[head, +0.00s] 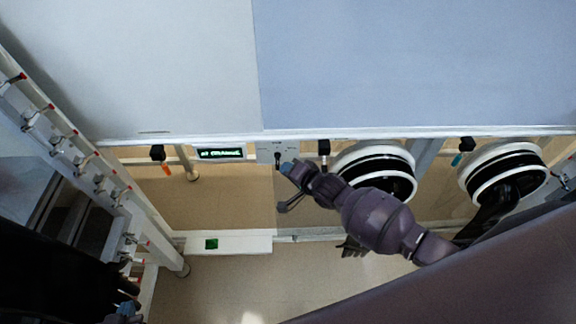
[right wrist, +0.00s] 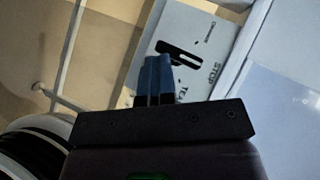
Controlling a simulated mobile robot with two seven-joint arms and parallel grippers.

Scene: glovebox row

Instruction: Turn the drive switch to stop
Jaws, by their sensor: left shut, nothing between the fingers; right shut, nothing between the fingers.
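The drive switch (head: 277,160) is a small black lever on a light grey panel (head: 266,148) below the white cabinet front. In the right wrist view the black switch (right wrist: 182,53) sits on the panel (right wrist: 213,32), with the word STOP and other lettering around it. I cannot tell for sure which label it points at. My right gripper (head: 287,167) is shut and empty, just right of the switch. Its blue fingertips (right wrist: 158,62) are close to the switch in the wrist view; contact is unclear. My left gripper (head: 128,308) is shut and empty at the lower left, far from the panel.
A lit green display (head: 220,153) is left of the panel. Two round black-and-white glove ports (head: 375,160) (head: 503,173) stand to the right. A white box with a green square (head: 212,244) is below. A rack with red-tipped pegs (head: 75,160) runs along the left.

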